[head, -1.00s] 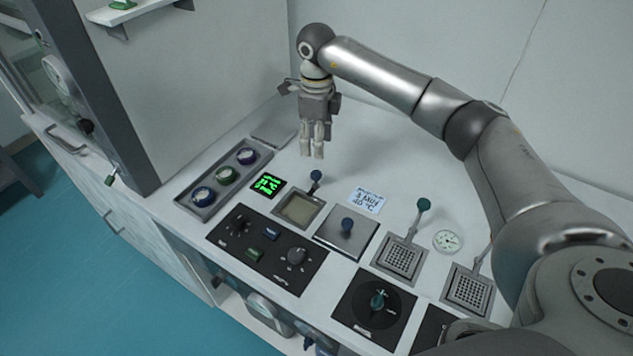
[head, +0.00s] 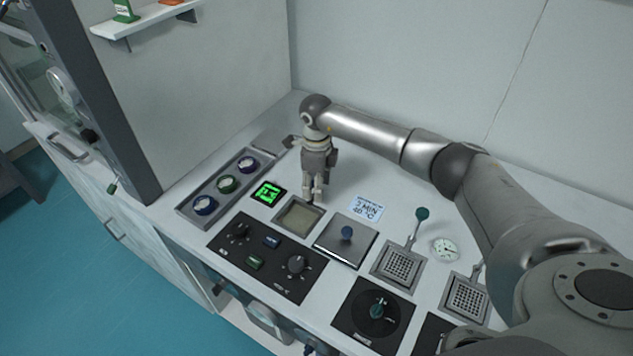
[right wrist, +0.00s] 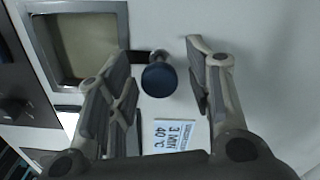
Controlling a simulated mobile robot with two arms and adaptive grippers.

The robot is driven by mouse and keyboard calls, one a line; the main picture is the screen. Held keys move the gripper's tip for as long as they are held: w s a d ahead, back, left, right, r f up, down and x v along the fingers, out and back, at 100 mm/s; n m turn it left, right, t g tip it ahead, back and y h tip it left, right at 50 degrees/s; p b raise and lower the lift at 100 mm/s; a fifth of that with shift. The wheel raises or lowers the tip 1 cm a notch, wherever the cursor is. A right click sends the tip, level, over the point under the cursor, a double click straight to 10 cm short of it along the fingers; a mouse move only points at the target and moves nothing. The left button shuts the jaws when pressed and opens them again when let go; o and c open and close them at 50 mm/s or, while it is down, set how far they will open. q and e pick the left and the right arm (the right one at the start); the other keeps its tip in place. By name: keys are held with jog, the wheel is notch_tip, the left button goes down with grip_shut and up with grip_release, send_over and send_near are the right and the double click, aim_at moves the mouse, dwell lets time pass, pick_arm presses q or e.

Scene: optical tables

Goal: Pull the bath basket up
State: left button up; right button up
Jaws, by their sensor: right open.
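The bath (head: 299,216) is a square opening with a metal rim and murky liquid, set in the white bench; it also shows in the right wrist view (right wrist: 122,18). A short dark arm with a round blue knob (right wrist: 158,79) stands at its edge. My right gripper (head: 314,200) points down just behind the bath and hides the knob in the head view. In the right wrist view, my open fingers (right wrist: 158,90) stand on either side of the knob, with gaps showing. The basket itself cannot be made out. My left gripper is not in view.
Perforated baskets with upright handles (head: 397,265) stand farther right. A green display (head: 268,193) and a tray of jars (head: 217,188) are left.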

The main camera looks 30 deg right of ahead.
jog(key=shift+f, duration=0.1)
jog(key=shift+c, duration=0.3)
grip_shut()
notch_tip(320, 180, up, 7)
jog(key=shift+f+p, duration=0.1)
jog(key=shift+p, duration=0.85)
jog(key=shift+w+f, duration=0.1)
jog(key=shift+w, duration=0.05)
